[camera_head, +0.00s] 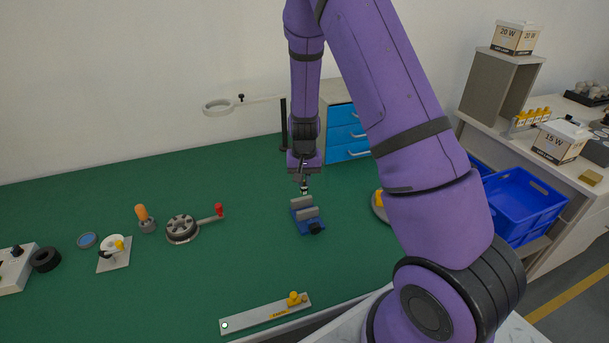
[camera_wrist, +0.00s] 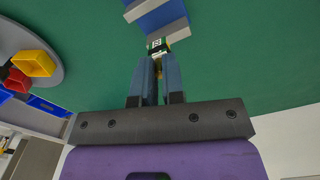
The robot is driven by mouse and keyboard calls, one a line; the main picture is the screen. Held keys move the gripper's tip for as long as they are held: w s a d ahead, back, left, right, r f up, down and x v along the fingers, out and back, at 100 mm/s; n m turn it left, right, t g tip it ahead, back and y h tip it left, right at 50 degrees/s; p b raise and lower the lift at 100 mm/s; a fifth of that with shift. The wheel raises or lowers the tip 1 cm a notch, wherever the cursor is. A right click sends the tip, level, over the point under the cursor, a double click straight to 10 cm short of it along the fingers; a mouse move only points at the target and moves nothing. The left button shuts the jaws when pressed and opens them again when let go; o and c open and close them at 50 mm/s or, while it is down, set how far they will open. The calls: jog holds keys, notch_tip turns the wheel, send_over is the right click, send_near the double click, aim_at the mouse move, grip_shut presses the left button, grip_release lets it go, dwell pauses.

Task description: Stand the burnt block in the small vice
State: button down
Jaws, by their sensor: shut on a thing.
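The small vice (camera_head: 305,223) is blue with grey jaws and stands on the green bench top in the head view. It also shows at the top of the wrist view (camera_wrist: 160,13), partly cut off by the frame edge. My gripper (camera_head: 304,184) points down just behind the vice. In the wrist view my gripper (camera_wrist: 157,72) is shut on a small block (camera_wrist: 156,44) with a white-and-black marked face and some green, seemingly the burnt block. The block is at the fingertips close to the near grey jaw. I cannot tell whether they touch.
A round grey turntable (camera_wrist: 50,76) bears yellow (camera_wrist: 34,63) and red bins. A magnifier lamp (camera_head: 219,105) and blue drawers (camera_head: 346,134) stand behind. A grey strip (camera_head: 262,315) lies at the front edge. Several fixtures stand at left; green bench between is clear.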

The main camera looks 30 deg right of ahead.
aim_at(304, 193)
jog(key=shift+f, duration=1.85)
jog(key=shift+f, duration=2.05)
dwell(0.4)
jog(key=c, duration=1.1)
grip_release()
jog(key=shift+c, duration=0.2)
jog(key=shift+r, duration=0.1)
notch_tip(304, 193, up, 11)
jog(key=shift+f, duration=0.2)
